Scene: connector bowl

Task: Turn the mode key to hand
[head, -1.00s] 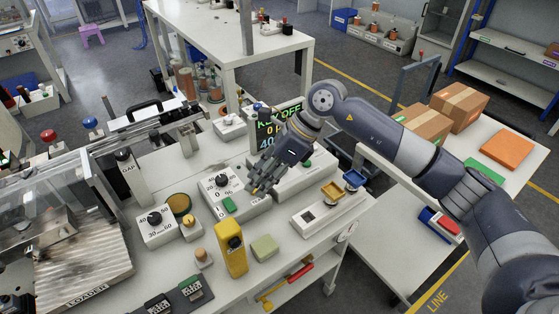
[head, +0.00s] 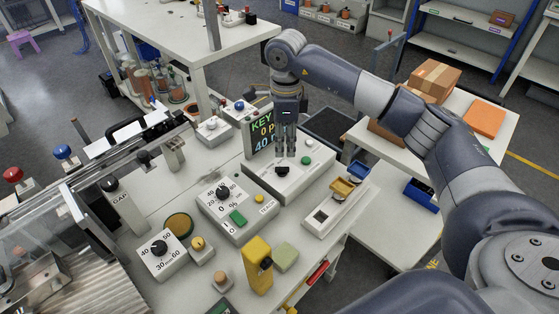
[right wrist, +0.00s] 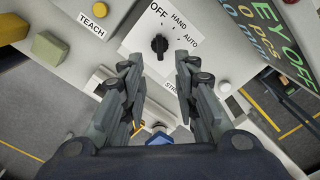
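The mode key is a black knob (right wrist: 160,45) on a white panel marked OFF, HAND and AUTO in the right wrist view. In the head view the knob (head: 282,172) sits on the white control box (head: 268,183). The display (head: 263,133) behind it reads KEY OFF. My right gripper (head: 286,152) points down just above the knob. In the right wrist view its fingers (right wrist: 158,66) are apart and empty, with the knob beyond their tips, near the gap between them. I see no contact. My left gripper is not in view.
A green button (head: 306,160) sits near the knob. A dial box (head: 222,207) stands to the left, and a box with yellow and blue trays (head: 327,215) to the right. The display stands close behind the gripper. A yellow device (head: 257,267) is nearer the front.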

